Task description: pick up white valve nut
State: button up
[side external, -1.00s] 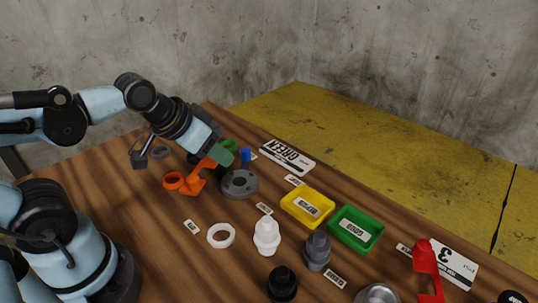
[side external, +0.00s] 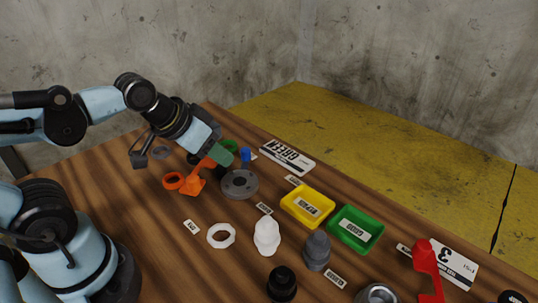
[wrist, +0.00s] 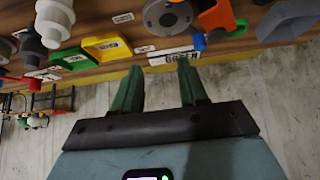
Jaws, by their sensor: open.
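The white valve nut (side external: 221,235) is a white ring with a faceted outer edge. It lies flat on the wooden table in the side external view, left of a white valve body (side external: 267,236). I cannot make the nut out in the wrist view. My gripper (side external: 222,156) is above the far part of the table, beyond the nut and apart from it, near an orange part. In the wrist view my gripper (wrist: 160,70) shows two green fingers spread apart with nothing between them.
A grey flange disc (side external: 240,184) and an orange part (side external: 196,178) stand between my gripper and the nut. A yellow tray (side external: 307,207) and a green tray (side external: 356,230) are to the right. A black fitting (side external: 282,283) and a grey fitting (side external: 317,251) stand near the white valve body.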

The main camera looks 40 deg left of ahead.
jog(key=shift+c, duration=0.3)
dwell(0.4)
jog(key=n+g, duration=0.5)
jog(key=g, duration=0.2)
send_over(212, 229)
jog(key=shift+w+a+f, duration=0.15)
jog(key=shift+f, duration=1.95)
jog(key=shift+w+a+f, duration=0.1)
jog(key=shift+a+f, duration=0.05)
jog(key=shift+f, duration=1.95)
jog(key=shift+s+d+f+m, duration=0.15)
jog(key=shift+d+f, duration=0.05)
jog(key=shift+f, duration=0.65)
jog(key=shift+s+d+f+m, duration=0.15)
jog(key=shift+d+f, duration=0.05)
jog(key=shift+f, duration=1.6)
jog(key=shift+c, duration=0.5)
grip_shut()
